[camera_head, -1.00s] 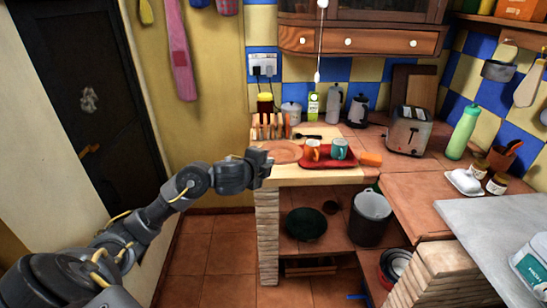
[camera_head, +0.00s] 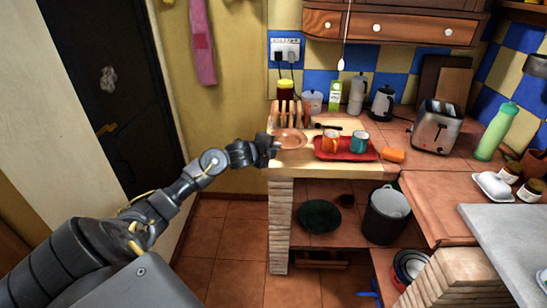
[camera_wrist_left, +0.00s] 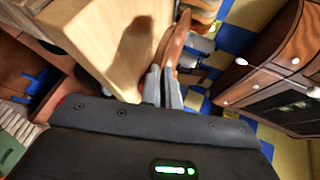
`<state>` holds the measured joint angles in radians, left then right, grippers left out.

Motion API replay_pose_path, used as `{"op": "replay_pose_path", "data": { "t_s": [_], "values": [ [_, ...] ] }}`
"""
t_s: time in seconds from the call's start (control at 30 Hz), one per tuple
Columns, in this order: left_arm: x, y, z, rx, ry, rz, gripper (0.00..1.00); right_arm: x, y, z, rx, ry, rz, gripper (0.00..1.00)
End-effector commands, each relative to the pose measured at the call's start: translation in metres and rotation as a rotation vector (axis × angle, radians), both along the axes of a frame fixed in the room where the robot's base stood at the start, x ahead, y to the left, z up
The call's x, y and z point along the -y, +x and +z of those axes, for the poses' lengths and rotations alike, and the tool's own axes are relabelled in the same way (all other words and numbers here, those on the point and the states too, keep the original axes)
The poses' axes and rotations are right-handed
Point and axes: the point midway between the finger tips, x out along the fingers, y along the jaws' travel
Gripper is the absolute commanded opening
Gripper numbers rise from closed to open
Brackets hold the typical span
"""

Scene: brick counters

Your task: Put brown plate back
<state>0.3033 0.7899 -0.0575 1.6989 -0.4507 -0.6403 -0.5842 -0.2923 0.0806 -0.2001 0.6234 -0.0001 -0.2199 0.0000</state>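The brown plate (camera_head: 291,138) is at the left end of the counter, in front of the wooden rack (camera_head: 291,113). My left gripper (camera_head: 272,148) is at the plate's near left edge. In the left wrist view the gripper's fingers (camera_wrist_left: 163,86) are close together on the rim of the plate (camera_wrist_left: 176,40), which shows nearly edge-on. A dark shadow lies on the pale wooden counter beside it, and the plate looks raised off the surface. The rack also shows in the left wrist view (camera_wrist_left: 202,14). My right gripper is not in view.
A red tray (camera_head: 345,150) with an orange mug (camera_head: 331,141) and a teal mug (camera_head: 360,142) stands right of the plate. A black fork-like utensil (camera_head: 328,127) lies behind it. A jar (camera_head: 286,89) and a white canister (camera_head: 312,102) stand behind the rack.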

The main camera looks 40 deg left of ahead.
Motion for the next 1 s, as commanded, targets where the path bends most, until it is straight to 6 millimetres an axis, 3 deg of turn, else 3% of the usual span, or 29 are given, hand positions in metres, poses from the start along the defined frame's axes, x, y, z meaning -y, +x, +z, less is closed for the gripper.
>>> {"op": "replay_pose_path", "data": {
  "t_s": [0.13, 0.37, 0.63, 1.0],
  "values": [
    [-0.011, 0.007, -0.013, 0.004, -0.002, 0.001, 0.0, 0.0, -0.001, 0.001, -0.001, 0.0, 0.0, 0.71],
    [-0.014, 0.01, -0.018, 0.004, -0.001, -0.001, 0.0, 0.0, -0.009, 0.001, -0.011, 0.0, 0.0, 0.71],
    [-0.017, 0.012, -0.049, 0.003, -0.002, -0.001, 0.0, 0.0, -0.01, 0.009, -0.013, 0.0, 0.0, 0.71],
    [-0.017, 0.012, -0.055, 0.004, 0.001, -0.001, 0.0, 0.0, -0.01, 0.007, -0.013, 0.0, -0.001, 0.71]
  ]
}}
